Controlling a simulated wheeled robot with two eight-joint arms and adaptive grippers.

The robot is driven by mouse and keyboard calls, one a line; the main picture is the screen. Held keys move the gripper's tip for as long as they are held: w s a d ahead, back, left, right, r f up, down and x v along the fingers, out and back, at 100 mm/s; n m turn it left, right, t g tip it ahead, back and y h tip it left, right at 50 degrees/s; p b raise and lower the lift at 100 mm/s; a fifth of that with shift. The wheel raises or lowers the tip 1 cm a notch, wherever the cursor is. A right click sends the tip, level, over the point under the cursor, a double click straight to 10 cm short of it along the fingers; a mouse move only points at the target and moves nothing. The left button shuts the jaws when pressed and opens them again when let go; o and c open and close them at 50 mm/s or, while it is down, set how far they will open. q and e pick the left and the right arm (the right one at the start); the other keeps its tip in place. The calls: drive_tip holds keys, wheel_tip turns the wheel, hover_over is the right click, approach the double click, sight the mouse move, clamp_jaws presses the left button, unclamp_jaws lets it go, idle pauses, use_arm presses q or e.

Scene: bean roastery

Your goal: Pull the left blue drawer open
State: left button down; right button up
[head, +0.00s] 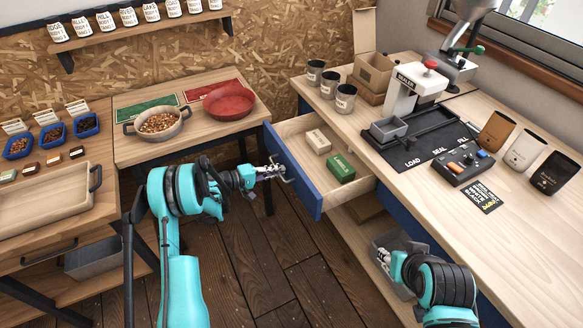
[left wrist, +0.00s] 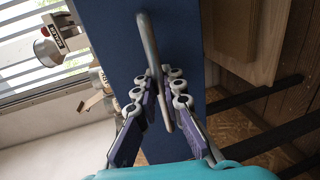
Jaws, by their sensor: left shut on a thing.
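The left blue drawer (head: 293,172) is pulled out from under the right-hand counter, and its inside is visible. A pale box (head: 318,141) and a green box (head: 341,168) lie in it. My left gripper (head: 281,171) is at the drawer's front. In the left wrist view, the fingers of my left gripper (left wrist: 160,97) are closed around the metal bar handle (left wrist: 149,45) on the blue drawer front (left wrist: 183,45). My right gripper (head: 384,257) is low by the counter's front, small and partly hidden, so its opening is unclear.
The right counter (head: 420,205) holds a sealing machine (head: 402,95), cups and pouches. A side table (head: 205,141) with a pot (head: 159,123) and a red bowl (head: 229,101) stands left of the drawer. Dark wooden floor (head: 265,255) lies clear before the drawer.

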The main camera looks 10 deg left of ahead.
use_arm(q)
drive_tip(key=f+v, duration=0.1)
drive_tip(key=v, duration=0.6)
drive_tip(key=shift+s+a+f, duration=0.3)
drive_tip(key=shift+s+a, duration=0.05)
drive_tip(key=shift+a, duration=0.05)
drive_tip(key=c, duration=1.6)
unclamp_jaws()
drive_tip(key=v, duration=1.2)
drive_tip(key=shift+w, duration=0.1)
